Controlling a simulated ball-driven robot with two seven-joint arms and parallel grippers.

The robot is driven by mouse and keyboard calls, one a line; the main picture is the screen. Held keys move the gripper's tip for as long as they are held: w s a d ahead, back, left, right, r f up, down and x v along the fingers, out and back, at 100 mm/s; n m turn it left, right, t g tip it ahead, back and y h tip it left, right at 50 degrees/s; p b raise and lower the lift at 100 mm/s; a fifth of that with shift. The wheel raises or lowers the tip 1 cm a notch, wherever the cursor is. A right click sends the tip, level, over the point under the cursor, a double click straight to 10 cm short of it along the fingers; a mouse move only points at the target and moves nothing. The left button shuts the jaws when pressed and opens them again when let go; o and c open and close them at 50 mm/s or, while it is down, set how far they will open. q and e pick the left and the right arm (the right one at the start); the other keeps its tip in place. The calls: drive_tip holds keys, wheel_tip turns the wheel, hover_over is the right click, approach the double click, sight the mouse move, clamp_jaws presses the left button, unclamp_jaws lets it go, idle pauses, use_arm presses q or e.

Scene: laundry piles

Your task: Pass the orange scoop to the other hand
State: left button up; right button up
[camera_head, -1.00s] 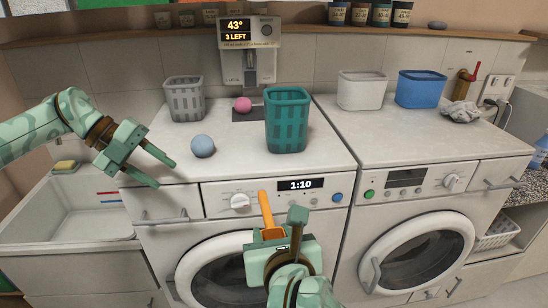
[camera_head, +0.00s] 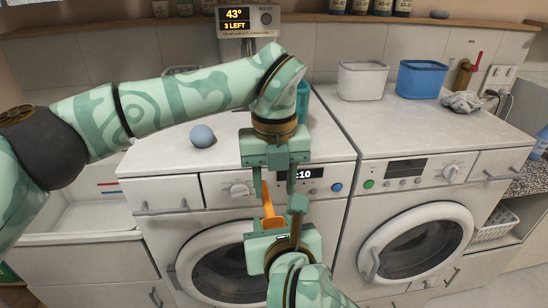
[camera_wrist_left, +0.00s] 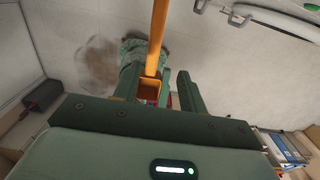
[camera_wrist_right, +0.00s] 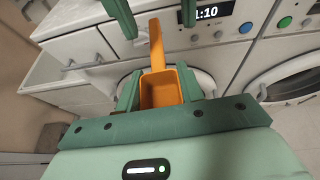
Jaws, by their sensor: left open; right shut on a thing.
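The orange scoop (camera_head: 267,213) stands with its handle up in front of the left washing machine. My right gripper (camera_head: 279,227) is shut on its bowl from below; the bowl (camera_wrist_right: 160,91) shows between its fingers in the right wrist view. My left gripper (camera_head: 274,188) is open and points down just above, with its fingers on either side of the upper handle. In the left wrist view the handle (camera_wrist_left: 157,38) runs up between the open fingers (camera_wrist_left: 160,90). I cannot tell whether a finger touches it.
The left washer top holds a blue ball (camera_head: 202,136) and a teal basket (camera_head: 303,100), mostly hidden by my left arm. A white bin (camera_head: 362,82) and a blue bin (camera_head: 421,79) stand on the right machine. The space before the right machine is clear.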

sight(269, 211)
use_arm(q)
wheel_tip(269, 211, down, 5)
drive_tip(key=shift+r, duration=0.1)
drive_tip(key=shift+d, duration=0.1)
clamp_jaws()
use_arm(e)
drive_tip(key=shift+o, duration=0.2)
drive_tip(key=o, duration=1)
drive_tip(key=shift+a, duration=0.1)
drive_tip(key=shift+o, duration=0.2)
drive_tip(key=shift+s, duration=0.1)
